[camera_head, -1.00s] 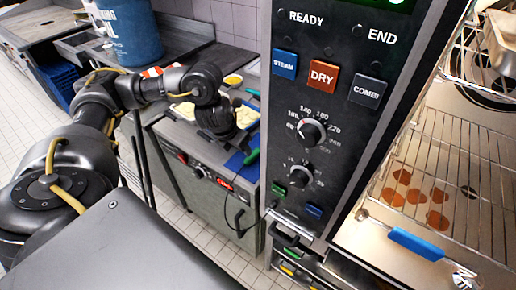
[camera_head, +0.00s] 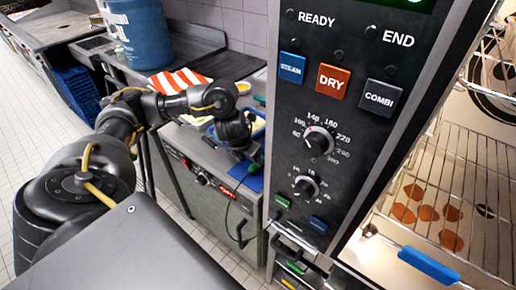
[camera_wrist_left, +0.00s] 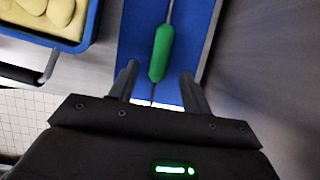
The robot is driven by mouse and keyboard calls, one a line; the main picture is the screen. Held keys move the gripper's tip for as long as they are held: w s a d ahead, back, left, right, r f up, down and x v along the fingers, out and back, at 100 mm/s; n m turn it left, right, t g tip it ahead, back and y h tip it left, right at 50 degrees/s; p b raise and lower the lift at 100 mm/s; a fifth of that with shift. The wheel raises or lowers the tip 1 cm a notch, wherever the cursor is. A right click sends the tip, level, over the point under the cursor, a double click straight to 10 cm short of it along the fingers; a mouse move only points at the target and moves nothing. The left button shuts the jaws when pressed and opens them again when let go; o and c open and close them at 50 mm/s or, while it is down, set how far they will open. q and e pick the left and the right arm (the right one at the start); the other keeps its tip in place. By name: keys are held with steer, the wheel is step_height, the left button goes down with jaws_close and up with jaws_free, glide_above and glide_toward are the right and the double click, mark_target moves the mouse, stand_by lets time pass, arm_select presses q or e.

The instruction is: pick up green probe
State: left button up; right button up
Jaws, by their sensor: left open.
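The green probe (camera_wrist_left: 161,52) shows in the left wrist view. Its green handle lies on a blue surface (camera_wrist_left: 135,35), with a thin metal rod running up from its far end. My left gripper (camera_wrist_left: 158,76) is open, its two fingers on either side of the near end of the handle and apart from it. In the head view my left gripper (camera_head: 246,160) is low beside the oven's control panel, over the blue surface on the counter unit. The probe is hidden there. My right gripper is not in view.
A blue-rimmed tray of yellow food (camera_wrist_left: 85,38) lies left of the probe. The oven control panel (camera_head: 335,110) stands close to the right of my left arm. A red-and-white striped cloth (camera_head: 180,80) and a blue bucket (camera_head: 138,35) are behind the arm.

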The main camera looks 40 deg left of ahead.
mark_target(255, 165)
arm_select(q)
steer(key=x, duration=0.4)
steer(key=shift+w+f+p, duration=0.1)
steer(key=shift+f+p, duration=0.25)
jaws_close()
steer(key=shift+r, duration=0.1)
steer(key=shift+r+b, duration=0.3)
steer(key=shift+r, duration=0.2)
steer(key=s+a+r, duration=0.5)
steer(key=s+r, duration=0.7)
steer(key=s, duration=0.1)
steer(key=shift+a, duration=0.15)
